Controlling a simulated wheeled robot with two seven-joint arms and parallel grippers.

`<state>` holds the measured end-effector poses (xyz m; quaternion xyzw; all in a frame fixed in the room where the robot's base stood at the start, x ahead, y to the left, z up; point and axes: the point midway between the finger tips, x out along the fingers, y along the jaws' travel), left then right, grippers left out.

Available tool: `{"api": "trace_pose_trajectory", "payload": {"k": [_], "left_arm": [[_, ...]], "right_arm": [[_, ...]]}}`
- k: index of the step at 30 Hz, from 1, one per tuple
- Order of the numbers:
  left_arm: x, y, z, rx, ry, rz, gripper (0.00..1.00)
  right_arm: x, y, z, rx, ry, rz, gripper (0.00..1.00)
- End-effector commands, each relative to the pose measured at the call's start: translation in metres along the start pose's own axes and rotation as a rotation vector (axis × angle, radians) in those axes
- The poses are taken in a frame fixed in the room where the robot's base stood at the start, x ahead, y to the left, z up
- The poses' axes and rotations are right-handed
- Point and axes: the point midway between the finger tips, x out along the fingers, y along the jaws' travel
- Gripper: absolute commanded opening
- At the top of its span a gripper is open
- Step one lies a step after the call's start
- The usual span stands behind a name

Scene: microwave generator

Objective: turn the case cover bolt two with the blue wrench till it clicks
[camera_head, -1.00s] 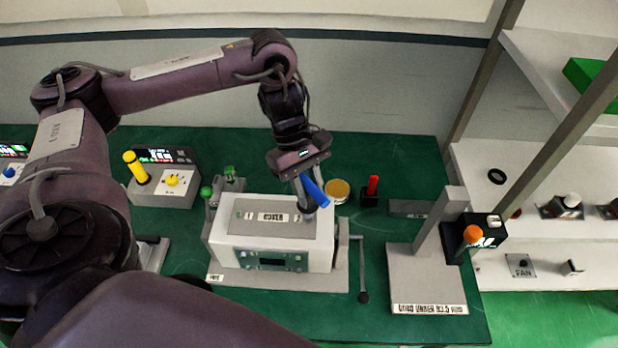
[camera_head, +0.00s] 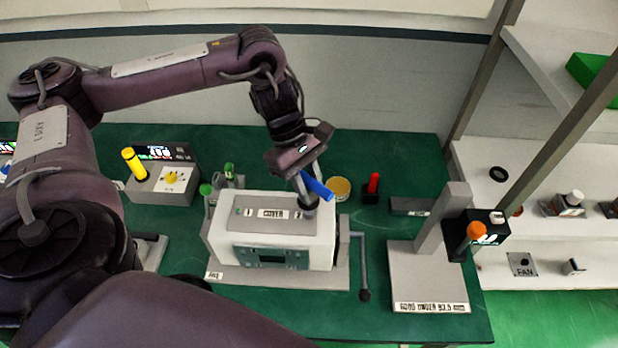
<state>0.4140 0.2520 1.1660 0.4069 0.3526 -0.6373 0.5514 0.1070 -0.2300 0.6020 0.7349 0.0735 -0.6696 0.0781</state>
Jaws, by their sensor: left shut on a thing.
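The white case (camera_head: 275,240) stands on a grey base on the green table, with a grey cover plate (camera_head: 262,222) on top marked "COVER". A small "1" shows at the plate's left end and a mark at its right end, partly hidden by the tool. My left gripper (camera_head: 309,180) is shut on the blue wrench (camera_head: 317,187) above the case's right end. The wrench's dark lower end is at the cover's right end; the bolt under it is hidden, so I cannot tell how it is seated. My right gripper is not in view.
A crank handle (camera_head: 364,265) hangs at the case's right side. A red-handled tool (camera_head: 373,184), a yellow-topped round tin (camera_head: 340,187) and a grey stand (camera_head: 430,262) are to the right.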

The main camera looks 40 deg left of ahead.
Motion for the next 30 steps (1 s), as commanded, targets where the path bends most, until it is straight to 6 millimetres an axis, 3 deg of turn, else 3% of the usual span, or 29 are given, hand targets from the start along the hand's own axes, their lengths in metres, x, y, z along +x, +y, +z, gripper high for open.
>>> {"api": "trace_pose_trajectory", "payload": {"k": [11,22,30], "left_arm": [[0.001,-0.001,-0.001,-0.040,0.001,0.016,0.00],[0.002,0.000,-0.002,-0.341,0.001,0.156,0.00],[-0.001,0.001,0.000,-0.395,-0.001,0.182,0.00]], "right_arm": [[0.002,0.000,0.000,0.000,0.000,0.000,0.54],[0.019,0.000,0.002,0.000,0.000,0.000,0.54],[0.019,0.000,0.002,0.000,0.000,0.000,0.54]]}}
